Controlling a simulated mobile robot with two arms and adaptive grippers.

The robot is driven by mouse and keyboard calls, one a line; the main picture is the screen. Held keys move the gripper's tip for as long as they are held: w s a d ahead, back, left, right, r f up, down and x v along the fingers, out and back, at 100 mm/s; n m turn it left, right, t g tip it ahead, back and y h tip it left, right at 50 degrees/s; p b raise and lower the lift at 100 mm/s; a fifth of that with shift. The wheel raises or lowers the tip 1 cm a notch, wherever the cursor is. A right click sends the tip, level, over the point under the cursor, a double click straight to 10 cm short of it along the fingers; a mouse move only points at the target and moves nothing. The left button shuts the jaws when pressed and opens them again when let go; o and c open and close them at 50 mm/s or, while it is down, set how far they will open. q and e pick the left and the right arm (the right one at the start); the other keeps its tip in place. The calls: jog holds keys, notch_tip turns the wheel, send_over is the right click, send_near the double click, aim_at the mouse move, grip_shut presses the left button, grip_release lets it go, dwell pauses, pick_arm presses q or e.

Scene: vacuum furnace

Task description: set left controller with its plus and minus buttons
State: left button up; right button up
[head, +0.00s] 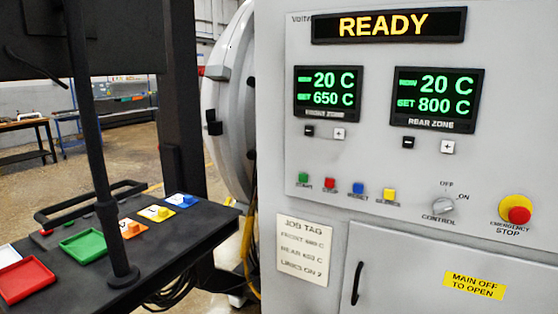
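The left controller (328,93) is on the grey panel, its green digits reading 20 C above and SET 650 C below. The zone label under it is blurred. Its black minus button (309,131) and white plus button (339,133) sit just below the display. The right controller (436,99), labelled REAR ZONE, reads 20 C and SET 800 C, with its own minus (408,142) and plus (447,146) buttons. A job tag (304,250) hangs lower left on the panel; its lines are too blurred to read surely. Neither gripper is in view.
A READY sign (389,25) is lit above. Coloured buttons (330,187), a CONTROL knob (438,207) and a red emergency stop (519,215) lie below the controllers. A dark shelf (110,258) with coloured trays and blocks stands left. The space before the controllers looks clear.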

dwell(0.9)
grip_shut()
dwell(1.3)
